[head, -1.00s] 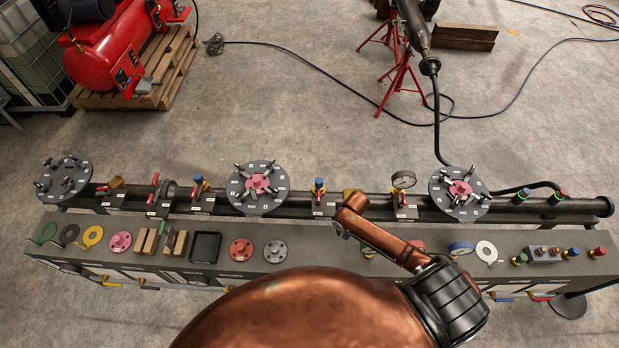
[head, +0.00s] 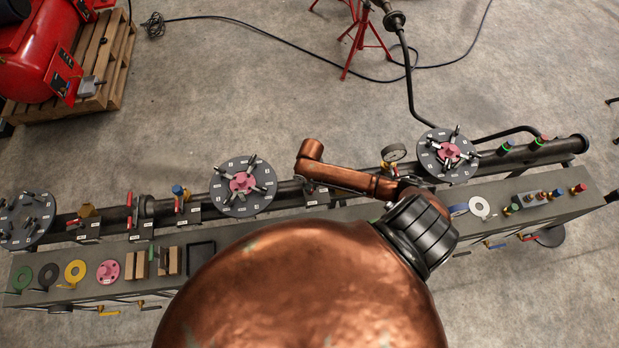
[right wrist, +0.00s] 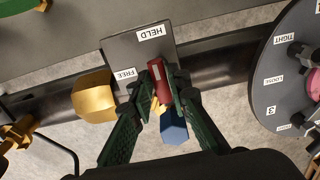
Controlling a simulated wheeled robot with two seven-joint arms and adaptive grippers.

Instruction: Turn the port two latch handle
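In the right wrist view a latch has a red handle (right wrist: 158,82) and a blue cap (right wrist: 173,127), beside a grey plate (right wrist: 133,52) labelled HELD and FREE. The red handle's end lies close to both labels. My right gripper (right wrist: 162,80) has its green fingers drawn in, with dark tips on both sides of the red handle, seemingly touching it. In the head view my copper arm hides this latch and the right gripper. The pipe spool (head: 352,188) runs across with round flanges, one in the middle (head: 262,203). My left gripper is not in view.
A brass fitting (right wrist: 93,96) sits left of the plate, and a flange disc (right wrist: 265,95) stands close on the right. The bench (head: 75,295) holds rings and blocks.

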